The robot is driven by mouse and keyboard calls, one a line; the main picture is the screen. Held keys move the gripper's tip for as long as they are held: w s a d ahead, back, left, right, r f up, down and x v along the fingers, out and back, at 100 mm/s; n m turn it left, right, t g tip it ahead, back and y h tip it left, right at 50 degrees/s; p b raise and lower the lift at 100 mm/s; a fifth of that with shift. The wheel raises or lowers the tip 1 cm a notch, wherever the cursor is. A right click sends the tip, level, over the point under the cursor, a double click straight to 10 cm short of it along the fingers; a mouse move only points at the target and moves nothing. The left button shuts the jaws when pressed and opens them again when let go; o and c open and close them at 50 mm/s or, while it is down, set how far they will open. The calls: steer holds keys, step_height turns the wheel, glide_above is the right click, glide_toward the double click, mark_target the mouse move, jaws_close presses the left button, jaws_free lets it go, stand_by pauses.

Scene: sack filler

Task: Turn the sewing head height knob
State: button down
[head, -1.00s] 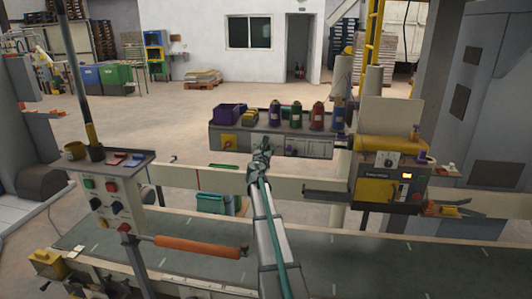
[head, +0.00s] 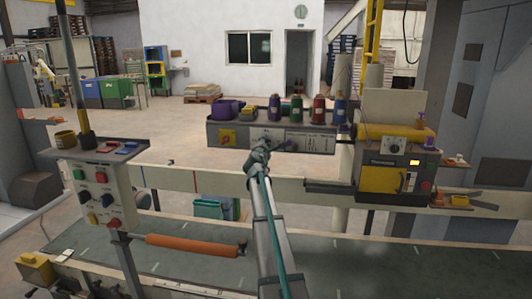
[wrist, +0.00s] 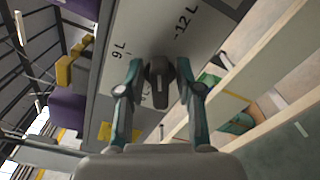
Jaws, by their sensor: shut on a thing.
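A dark round knob (wrist: 159,82) with a raised grip bar and a pale pointer mark sits on a grey panel (wrist: 150,28). The panel has printed marks, among them "9 L" and "12 L". In the wrist view my gripper (wrist: 160,68) has one teal finger on each side of this knob and is shut on it. In the head view my gripper (head: 266,143) is at the front face of the grey spool box (head: 308,140), and the arm hides the knob there.
Several thread spools and a purple bin (head: 228,108) stand on the box. A yellow-and-grey machine (head: 385,178) with its own dial stands to the right. A button console (head: 103,190) stands at the left. A conveyor (head: 200,235) runs across the front.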

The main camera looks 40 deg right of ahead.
steer(key=m+b, duration=0.4)
steer(key=shift+f+b, duration=0.25)
steer(key=shift+b, duration=0.05)
steer(key=shift+m+b, duration=0.3)
steer(key=shift+m, duration=0.2)
steer(key=shift+r, duration=0.15)
steer(key=c, duration=1.1)
jaws_free()
steer(key=shift+s, duration=0.1)
steer(key=v, duration=1.2)
